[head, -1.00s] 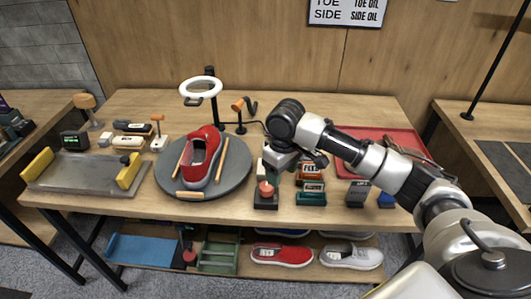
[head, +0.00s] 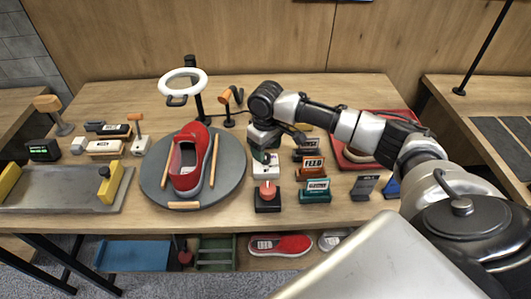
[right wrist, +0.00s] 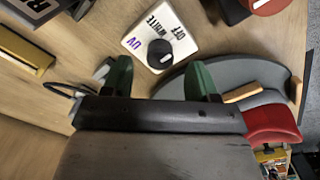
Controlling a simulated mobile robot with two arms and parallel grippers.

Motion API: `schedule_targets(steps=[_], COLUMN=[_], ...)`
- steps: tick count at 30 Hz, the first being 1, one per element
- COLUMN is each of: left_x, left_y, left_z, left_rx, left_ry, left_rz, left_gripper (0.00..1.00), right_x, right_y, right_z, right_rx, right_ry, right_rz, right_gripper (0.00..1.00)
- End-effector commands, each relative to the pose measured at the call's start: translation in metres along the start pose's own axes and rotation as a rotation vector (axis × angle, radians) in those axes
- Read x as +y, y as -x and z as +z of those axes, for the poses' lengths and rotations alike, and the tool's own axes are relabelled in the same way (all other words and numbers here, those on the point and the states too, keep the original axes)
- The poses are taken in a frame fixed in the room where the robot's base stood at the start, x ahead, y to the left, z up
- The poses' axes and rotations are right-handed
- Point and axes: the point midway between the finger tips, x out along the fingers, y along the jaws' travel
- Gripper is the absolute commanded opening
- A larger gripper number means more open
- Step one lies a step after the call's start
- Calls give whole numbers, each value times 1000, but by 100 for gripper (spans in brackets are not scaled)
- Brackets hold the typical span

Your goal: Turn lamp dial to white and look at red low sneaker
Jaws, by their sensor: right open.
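The lamp dial is a black knob (right wrist: 159,53) on a small white box (right wrist: 135,41) marked UV, WHITE and OFF in the right wrist view. The box also shows in the head view (head: 266,172). My right gripper (right wrist: 160,79) is open, its green fingertips spread on either side just short of the knob, not closed on it. In the head view the right gripper (head: 261,153) hangs over the box. The red low sneaker (head: 188,163) sits on the round grey turntable (head: 234,177), under the white ring lamp (head: 202,81). My left gripper is not in view.
A red button block (head: 267,201) stands just in front of the dial box. Several small labelled boxes (head: 314,191) stand to its right. A red tray (head: 343,160) lies behind my right arm. Another red shoe (head: 280,245) is on the lower shelf.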

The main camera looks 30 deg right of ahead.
Motion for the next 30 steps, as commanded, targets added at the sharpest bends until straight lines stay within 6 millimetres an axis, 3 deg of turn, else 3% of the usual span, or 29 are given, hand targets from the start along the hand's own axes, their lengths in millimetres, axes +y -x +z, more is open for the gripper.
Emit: schedule_targets(steps=[3, 9, 17, 26, 30], left_x=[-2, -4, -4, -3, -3], left_y=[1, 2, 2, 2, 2], left_z=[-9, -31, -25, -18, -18], left_rx=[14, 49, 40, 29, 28], left_ry=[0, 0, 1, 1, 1], left_rz=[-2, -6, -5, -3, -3], left_gripper=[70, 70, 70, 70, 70], right_x=[0, 0, 0, 0, 0], right_y=[-16, -29, -30, -30, -30], right_z=[0, 0, 0, 0, 0], right_rx=[-2, -1, 0, 0, 0], right_ry=[0, 1, 1, 1, 3], right_rz=[-1, 0, 0, 0, 0], right_gripper=[59, 59, 59, 13, 10])
